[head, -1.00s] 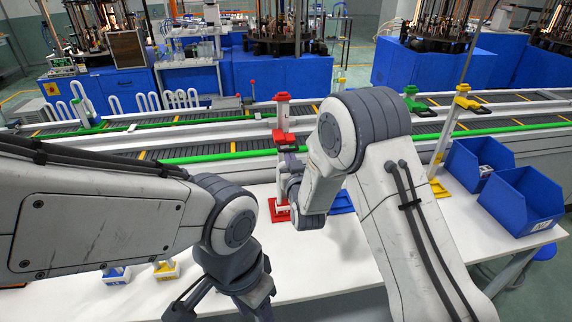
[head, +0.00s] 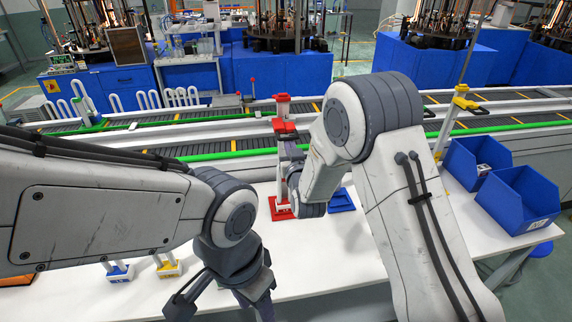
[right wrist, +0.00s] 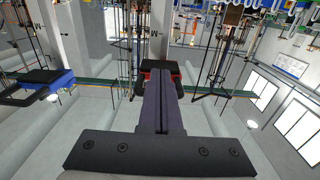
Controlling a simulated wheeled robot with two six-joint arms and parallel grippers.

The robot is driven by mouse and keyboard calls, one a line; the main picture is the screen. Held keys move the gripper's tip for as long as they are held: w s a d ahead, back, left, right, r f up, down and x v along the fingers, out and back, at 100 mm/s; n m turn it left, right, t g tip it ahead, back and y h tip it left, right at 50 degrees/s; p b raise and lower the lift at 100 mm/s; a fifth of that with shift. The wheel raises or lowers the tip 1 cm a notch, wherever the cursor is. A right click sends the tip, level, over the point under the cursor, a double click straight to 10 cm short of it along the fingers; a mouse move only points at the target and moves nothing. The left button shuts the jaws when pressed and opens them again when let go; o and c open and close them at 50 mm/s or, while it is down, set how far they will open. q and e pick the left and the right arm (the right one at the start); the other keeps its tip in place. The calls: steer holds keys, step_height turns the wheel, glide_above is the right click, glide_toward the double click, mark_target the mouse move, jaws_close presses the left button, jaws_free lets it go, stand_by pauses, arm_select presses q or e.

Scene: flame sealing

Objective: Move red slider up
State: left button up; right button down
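The red slider (head: 285,127) sits on the upright post of a stand with a red top (head: 282,101) and a red base (head: 280,209). A short gap shows between slider and top. My right gripper (head: 291,150) points up just below the slider. In the right wrist view its fingers (right wrist: 161,100) lie side by side, shut, with the red slider (right wrist: 158,65) right at their tips. I see nothing between the fingers; contact looks likely. My left gripper (head: 222,305) hangs open and empty at the lower middle, away from the stand.
A blue base (head: 341,200) lies right of the red stand. A yellow-topped stand (head: 463,100) and blue bins (head: 520,198) are at the right. A conveyor with a green rail (head: 235,154) runs behind. Small blue (head: 119,273) and yellow (head: 169,267) bases stand at front left.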

mark_target(289, 138)
steer(key=shift+r+p, duration=0.8)
steer(key=shift+r, duration=1)
steer(key=shift+f+b, duration=1.05)
steer(key=s+d+b, duration=0.1)
steer(key=s+b, duration=0.2)
steer(key=s, duration=0.7)
steer(key=shift+d, duration=0.4)
